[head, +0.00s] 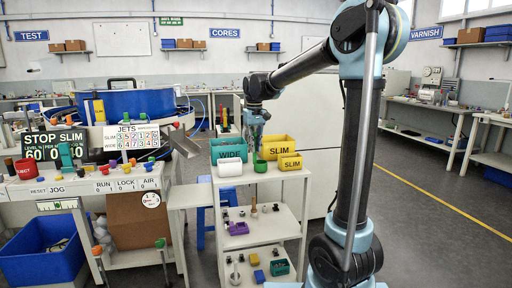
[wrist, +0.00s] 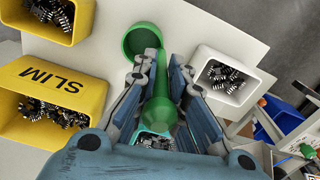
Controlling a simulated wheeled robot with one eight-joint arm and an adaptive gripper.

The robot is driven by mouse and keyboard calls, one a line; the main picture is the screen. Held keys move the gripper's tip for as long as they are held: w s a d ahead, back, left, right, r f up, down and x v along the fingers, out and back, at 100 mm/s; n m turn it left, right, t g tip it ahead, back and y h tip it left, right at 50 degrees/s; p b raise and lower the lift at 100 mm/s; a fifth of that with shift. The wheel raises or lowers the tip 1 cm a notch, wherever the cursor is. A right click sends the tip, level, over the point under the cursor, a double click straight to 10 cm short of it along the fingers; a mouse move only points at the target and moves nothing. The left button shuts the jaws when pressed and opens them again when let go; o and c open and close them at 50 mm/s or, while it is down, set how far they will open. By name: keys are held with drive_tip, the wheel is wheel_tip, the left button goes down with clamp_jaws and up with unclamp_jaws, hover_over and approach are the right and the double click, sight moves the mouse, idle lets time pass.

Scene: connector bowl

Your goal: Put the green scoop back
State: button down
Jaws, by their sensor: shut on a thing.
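The green scoop (wrist: 158,110) is between the two fingers of my gripper (wrist: 157,90) in the wrist view, with the fingers shut on it. Its wider rounded part lies toward the bottom of the picture. A green round cup-like piece (wrist: 142,38) with a dark inside shows just beyond the fingertips; I cannot tell whether it is a holder or part of the scoop. In the head view my gripper (head: 257,132) is above the bins on the white shelf unit, and the scoop is too small to make out there.
Yellow SLIM bins (head: 278,147) (wrist: 55,105), a teal WIDE bin (head: 229,150) and a white bin (head: 230,168) (wrist: 222,80) stand close around on the shelf top (head: 285,178). The bins in the wrist view hold small dark connectors. A blue bowl machine (head: 135,103) stands left.

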drive_tip(key=c, duration=1.6)
unclamp_jaws()
drive_tip(key=shift+f, duration=0.1)
drive_tip(key=shift+c, duration=0.2)
wheel_tip(320, 180, up, 12)
drive_tip(key=shift+r, duration=0.15)
drive_tip(key=s+d+f+m+t, duration=0.1)
drive_tip(key=s+d+f, duration=0.4)
drive_tip(key=s+d, duration=0.3)
drive_tip(key=s+d+f+m, duration=0.1)
drive_tip(key=s+d+f, duration=0.5)
drive_tip(key=s+d, duration=0.15)
drive_tip(key=s+d+f+m, duration=0.1)
drive_tip(key=s+d+f, duration=0.2)
drive_tip(key=s+f, duration=0.2)
drive_tip(key=s+d+f+m, duration=0.1)
drive_tip(key=s+d+f, duration=0.2)
drive_tip(key=s+f, duration=0.2)
drive_tip(key=s+d+f+t, duration=0.1)
drive_tip(key=s+d+f, duration=0.2)
drive_tip(key=f, duration=0.6)
drive_tip(key=shift+s+f+m, duration=0.15)
drive_tip(key=shift+s+m, duration=0.25)
drive_tip(key=shift+s, duration=0.85)
